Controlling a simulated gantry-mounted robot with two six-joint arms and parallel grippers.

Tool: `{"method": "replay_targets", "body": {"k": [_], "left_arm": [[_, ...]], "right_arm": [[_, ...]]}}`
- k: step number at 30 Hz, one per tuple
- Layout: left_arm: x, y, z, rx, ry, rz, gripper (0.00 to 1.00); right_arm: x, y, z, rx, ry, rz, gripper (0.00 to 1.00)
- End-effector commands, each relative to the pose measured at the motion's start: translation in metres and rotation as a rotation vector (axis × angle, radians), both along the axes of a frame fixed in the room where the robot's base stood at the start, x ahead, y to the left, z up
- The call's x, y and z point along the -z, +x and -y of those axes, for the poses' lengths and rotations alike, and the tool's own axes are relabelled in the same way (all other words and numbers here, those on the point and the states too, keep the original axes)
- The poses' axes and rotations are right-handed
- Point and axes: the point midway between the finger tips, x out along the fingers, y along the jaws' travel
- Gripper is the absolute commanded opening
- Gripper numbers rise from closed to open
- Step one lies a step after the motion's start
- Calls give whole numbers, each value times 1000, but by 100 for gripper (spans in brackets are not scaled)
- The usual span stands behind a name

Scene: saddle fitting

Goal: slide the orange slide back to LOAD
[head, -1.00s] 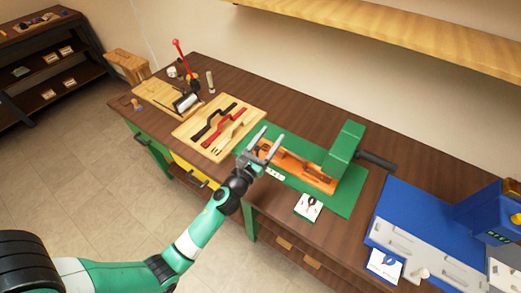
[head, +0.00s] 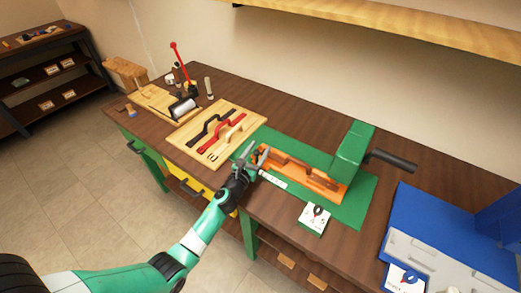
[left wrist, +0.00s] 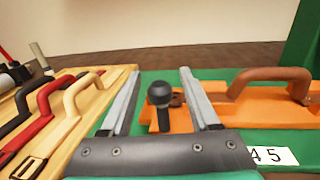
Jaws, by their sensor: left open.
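The orange slide (head: 325,192) lies on the green base (head: 350,211), its right end by the green press block (head: 352,150). A brown strap handle (left wrist: 268,76) sits on it, as the left wrist view shows. A round black knob (left wrist: 160,95) on a short stem stands at the slide's left end. My left gripper (head: 257,150) is open at that end. In the left wrist view its two fingers lie on either side of the knob, with gaps on both sides. My right gripper is not in view.
A wooden board (head: 190,144) with black, red and cream handles lies to the left. A white card (head: 314,218) lies at the green base's front edge, and a blue station (head: 420,222) stands right. A black bar (head: 392,160) juts right from the press block.

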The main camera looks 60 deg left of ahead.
Motion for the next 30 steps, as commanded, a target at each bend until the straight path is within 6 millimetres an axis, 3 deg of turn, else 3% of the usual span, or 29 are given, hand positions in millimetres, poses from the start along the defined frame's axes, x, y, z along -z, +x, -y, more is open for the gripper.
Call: {"method": "replay_targets", "body": {"k": [4,12,23,30], "left_arm": [[1,13,-9,0,1,1,62],[0,15,-10,0,-1,-1,62],[0,15,-10,0,0,0,0],[0,14,-10,0,0,0,0]], "right_arm": [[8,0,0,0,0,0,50],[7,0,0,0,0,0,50],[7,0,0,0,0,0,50],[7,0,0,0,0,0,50]]}}
